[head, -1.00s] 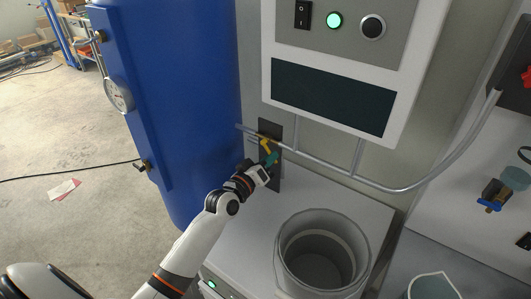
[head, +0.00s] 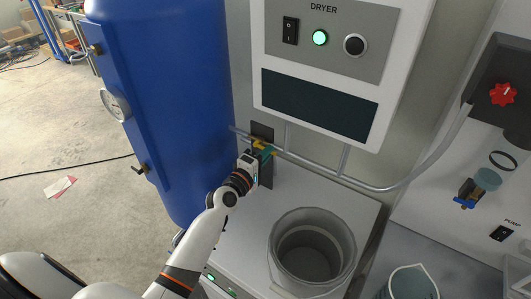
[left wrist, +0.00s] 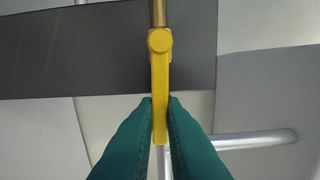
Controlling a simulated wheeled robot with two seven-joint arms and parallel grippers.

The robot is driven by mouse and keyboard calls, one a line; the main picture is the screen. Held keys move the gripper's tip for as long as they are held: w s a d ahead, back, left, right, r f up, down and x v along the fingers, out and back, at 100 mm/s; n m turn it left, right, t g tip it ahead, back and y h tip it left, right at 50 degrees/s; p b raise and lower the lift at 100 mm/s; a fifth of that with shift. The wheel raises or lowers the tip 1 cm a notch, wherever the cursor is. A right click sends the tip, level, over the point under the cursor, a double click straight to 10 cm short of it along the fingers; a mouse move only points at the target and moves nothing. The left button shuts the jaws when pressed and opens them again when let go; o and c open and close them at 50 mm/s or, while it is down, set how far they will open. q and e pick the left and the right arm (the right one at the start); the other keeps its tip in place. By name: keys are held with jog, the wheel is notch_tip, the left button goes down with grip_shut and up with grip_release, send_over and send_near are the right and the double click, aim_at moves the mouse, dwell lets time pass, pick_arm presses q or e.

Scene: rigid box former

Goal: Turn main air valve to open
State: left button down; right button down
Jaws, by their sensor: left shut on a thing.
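The main air valve's yellow handle (head: 258,145) sits on the thin pipe in front of a dark plate, between the blue tank and the dryer. In the left wrist view the handle (left wrist: 160,85) is a flat yellow bar with a round pivot, in line with a brass piece (left wrist: 159,12) above it. My left gripper (head: 266,153) is at the handle. Its teal fingers (left wrist: 160,115) are shut on the handle's free end, one on each side. The fingers partly hide the valve in the head view. My right gripper is not in view.
The blue tank (head: 165,90) with a gauge stands left of my left arm. The dryer box (head: 320,85) with a green light hangs above the pipe (head: 370,187). A grey round container (head: 312,252) stands right of the arm. A red knob (head: 502,94) is at far right.

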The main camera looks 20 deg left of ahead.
pick_arm(q)
jog(key=shift+r+n, duration=0.2)
jog(key=shift+n, duration=0.2)
jog(key=c, duration=1.5)
grip_release()
jog(key=s+a+b, duration=0.1)
jog(key=s+b, duration=0.1)
jog(key=s, duration=1)
jog(key=shift+a, duration=0.4)
jog(key=shift+f, duration=0.15)
